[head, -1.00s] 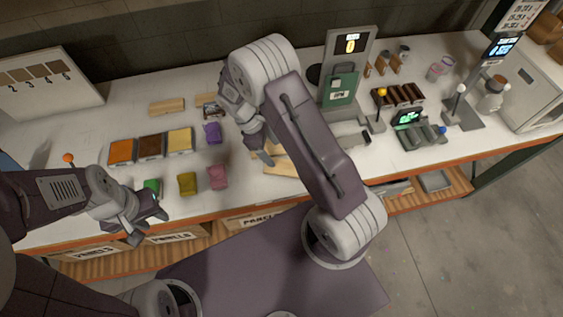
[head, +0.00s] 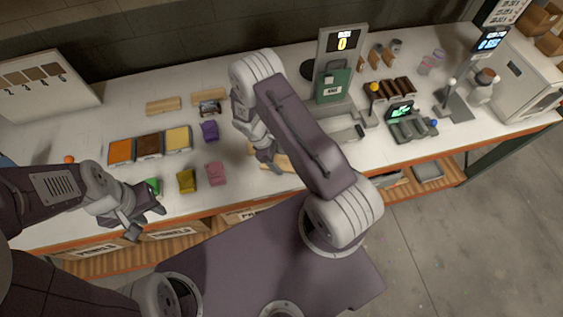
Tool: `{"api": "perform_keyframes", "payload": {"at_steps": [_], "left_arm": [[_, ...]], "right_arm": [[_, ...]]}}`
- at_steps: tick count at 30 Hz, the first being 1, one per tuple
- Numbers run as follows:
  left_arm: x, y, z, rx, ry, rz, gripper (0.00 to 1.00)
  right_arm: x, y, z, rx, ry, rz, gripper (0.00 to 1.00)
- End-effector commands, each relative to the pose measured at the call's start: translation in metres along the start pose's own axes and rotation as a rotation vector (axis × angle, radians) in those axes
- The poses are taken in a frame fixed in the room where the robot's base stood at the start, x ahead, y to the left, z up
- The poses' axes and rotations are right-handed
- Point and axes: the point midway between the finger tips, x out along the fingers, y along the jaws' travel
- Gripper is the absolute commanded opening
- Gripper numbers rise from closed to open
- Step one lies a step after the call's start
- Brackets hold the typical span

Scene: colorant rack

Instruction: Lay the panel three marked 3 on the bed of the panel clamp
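Light wooden pieces (head: 284,163) lie on the bench by my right gripper (head: 271,163), partly hidden by it and its arm. The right gripper is low over them; I cannot tell whether it touches or grips one. Two more wooden panels lie at the back, one at the left (head: 163,105) and one (head: 209,96) behind a small dark device (head: 209,108). No number 3 is readable on any panel. I cannot tell for certain which fixture is the panel clamp. My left gripper (head: 147,219) is open and empty near the front edge.
Orange, brown and yellow trays (head: 149,146) stand at the left. Purple (head: 209,131), pink (head: 215,173), olive (head: 187,181) and green (head: 152,186) items lie nearby. A display stand (head: 340,45) with a green container (head: 333,85) stands behind the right arm.

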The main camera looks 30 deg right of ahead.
Motion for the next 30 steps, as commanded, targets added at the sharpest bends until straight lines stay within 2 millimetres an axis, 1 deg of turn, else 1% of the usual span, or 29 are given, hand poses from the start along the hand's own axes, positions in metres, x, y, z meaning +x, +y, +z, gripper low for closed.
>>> {"api": "perform_keyframes", "payload": {"at_steps": [1,2,3,6,14,19,22,26,30], "left_arm": [[0.0,0.0,0.0,0.0,0.0,0.0,0.36],[0.0,0.0,0.0,0.0,0.0,0.0,0.36],[0.0,0.0,0.0,0.0,0.0,0.0,0.36],[0.0,0.0,0.0,0.0,0.0,0.0,0.36],[0.002,0.0,0.0,0.0,0.0,0.0,0.36],[0.009,0.0,0.001,0.0,0.0,0.0,0.36],[0.015,0.0,0.002,0.0,0.0,0.0,0.36],[0.023,-0.001,0.002,0.0,0.0,0.0,0.36],[0.033,-0.001,0.003,0.0,0.0,0.0,0.36]], "right_arm": [[0.0,0.0,0.0,0.0,0.0,0.0,0.51],[0.0,0.0,0.0,0.0,0.0,0.0,0.42],[0.0,0.0,0.0,0.0,0.0,0.0,0.31],[0.0,0.0,0.0,0.0,-0.001,0.0,0.09],[-0.003,0.0,0.001,0.0,0.0,0.0,0.08],[-0.02,0.001,0.007,0.0,0.001,0.002,0.08],[-0.036,0.001,0.014,0.001,0.002,0.003,0.08],[-0.041,-0.012,0.044,0.001,-0.001,-0.001,0.08],[-0.049,-0.028,0.081,0.003,0.0,0.0,0.08]]}}
